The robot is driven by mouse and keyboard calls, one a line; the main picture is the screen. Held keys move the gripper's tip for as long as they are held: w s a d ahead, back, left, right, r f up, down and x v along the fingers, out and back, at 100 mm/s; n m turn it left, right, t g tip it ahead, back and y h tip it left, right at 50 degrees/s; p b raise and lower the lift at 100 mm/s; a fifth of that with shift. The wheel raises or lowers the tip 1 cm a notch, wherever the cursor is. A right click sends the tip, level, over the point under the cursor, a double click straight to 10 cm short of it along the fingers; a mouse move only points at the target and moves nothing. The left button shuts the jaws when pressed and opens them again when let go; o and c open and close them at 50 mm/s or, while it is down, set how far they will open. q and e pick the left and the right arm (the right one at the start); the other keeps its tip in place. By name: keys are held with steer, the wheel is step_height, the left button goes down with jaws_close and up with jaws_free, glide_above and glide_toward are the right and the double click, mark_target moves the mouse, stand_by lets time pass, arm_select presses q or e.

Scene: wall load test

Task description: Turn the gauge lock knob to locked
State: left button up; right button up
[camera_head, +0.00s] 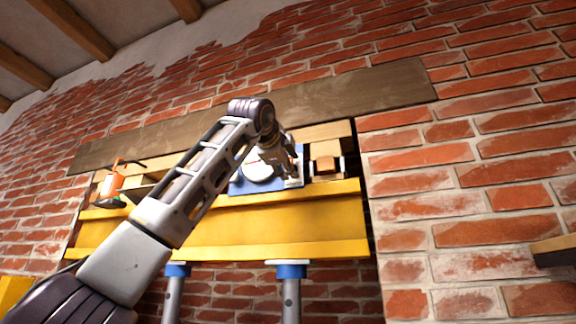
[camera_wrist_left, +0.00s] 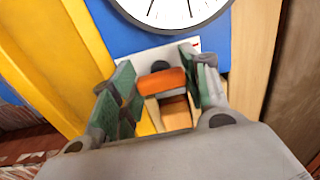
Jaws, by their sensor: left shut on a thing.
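The gauge has a round white dial (camera_head: 257,172) on a blue plate (camera_head: 238,188), in the wall opening above the yellow beam. In the left wrist view, part of the dial (camera_wrist_left: 172,8) shows at the top. Below it is the orange lock knob (camera_wrist_left: 162,80), beside a white label (camera_wrist_left: 188,46) with a small red mark. In the head view, my left gripper (camera_head: 292,168) covers the plate's right part and hides the knob. The lettering on the label cannot be read.
A yellow beam (camera_head: 220,235) runs below the plate on posts with blue caps (camera_head: 291,271). A dark wooden lintel (camera_head: 385,92) is above. An orange tool (camera_head: 112,182) is at the left, and a wooden ledge (camera_head: 555,244) is at the far right.

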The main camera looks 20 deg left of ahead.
arm_select(q)
steer(key=shift+f, duration=0.1)
steer(key=o, duration=1)
steer(key=shift+s, duration=0.15)
steer(key=shift+s+a, duration=0.15)
steer(key=shift+s, duration=2.8)
steer(key=shift+s+a, duration=0.1)
steer(key=shift+s, duration=2.8)
